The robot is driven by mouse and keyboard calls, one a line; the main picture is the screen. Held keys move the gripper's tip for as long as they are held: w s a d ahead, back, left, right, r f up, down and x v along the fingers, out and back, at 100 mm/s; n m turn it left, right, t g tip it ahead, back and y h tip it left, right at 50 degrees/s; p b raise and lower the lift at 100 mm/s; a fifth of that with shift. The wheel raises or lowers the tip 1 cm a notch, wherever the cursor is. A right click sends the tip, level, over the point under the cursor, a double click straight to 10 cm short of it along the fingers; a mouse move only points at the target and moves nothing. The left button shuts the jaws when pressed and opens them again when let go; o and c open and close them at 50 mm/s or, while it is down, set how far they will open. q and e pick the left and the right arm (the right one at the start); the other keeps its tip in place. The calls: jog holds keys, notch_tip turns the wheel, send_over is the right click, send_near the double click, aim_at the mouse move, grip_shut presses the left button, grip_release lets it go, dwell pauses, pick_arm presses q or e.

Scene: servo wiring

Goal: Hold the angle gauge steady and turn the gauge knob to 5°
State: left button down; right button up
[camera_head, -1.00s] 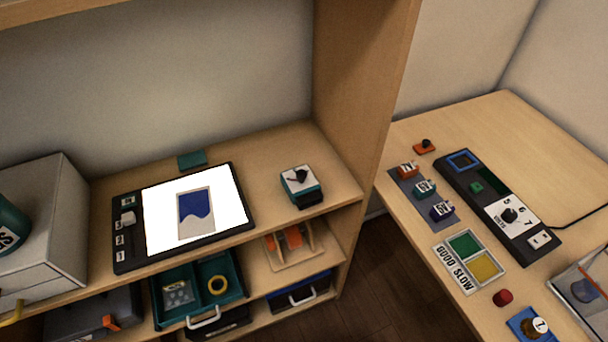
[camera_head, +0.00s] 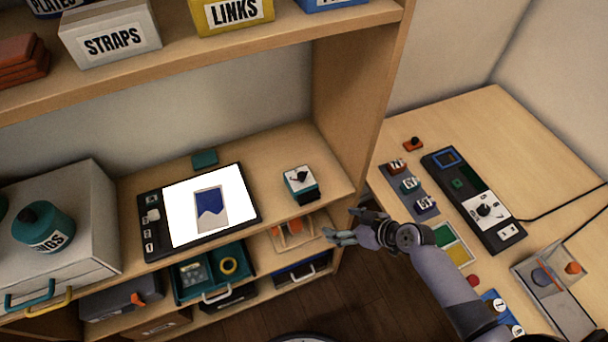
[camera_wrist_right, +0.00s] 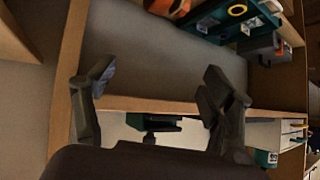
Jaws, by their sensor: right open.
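The angle gauge (camera_head: 301,186), a small white-faced teal block with a black knob (camera_head: 299,177) on top, sits on the shelf near its right end. My right gripper (camera_head: 346,226) is in front of the shelf, right of and nearer than the gauge, apart from it. Its fingers are open and empty. In the right wrist view, the open fingers (camera_wrist_right: 158,85) frame what looks like the gauge (camera_wrist_right: 170,123), seen upside down beyond them; its dial face cannot be read. My left gripper is not in view.
A tablet-like panel (camera_head: 152,245) lies left of the gauge. The upright side panel (camera_head: 350,110) of the shelf stands to its right, and a shelf with labelled bins (camera_head: 112,40) is above. The desk (camera_head: 470,120) at right holds a control panel (camera_head: 500,235).

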aim_at(306, 184)
jog(key=w+a+r+n+y+p, duration=0.2)
jog(key=w+a+r+n+y, duration=0.15)
jog(key=r, duration=0.75)
jog(key=shift+m+h, duration=0.45)
jog(key=x, duration=0.3)
jog(key=b+x, duration=0.1)
jog(key=x, duration=0.1)
jog(key=shift+w+a+f, duration=0.1)
jog(key=shift+w+f, duration=0.1)
jog(key=shift+w, duration=0.2)
jog(key=shift+b+x, duration=1)
jog(key=shift+b, duration=0.2)
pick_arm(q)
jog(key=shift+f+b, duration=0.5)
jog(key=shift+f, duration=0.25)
pick_arm(e)
jog(key=shift+x, duration=0.75)
jog(key=c, duration=0.6)
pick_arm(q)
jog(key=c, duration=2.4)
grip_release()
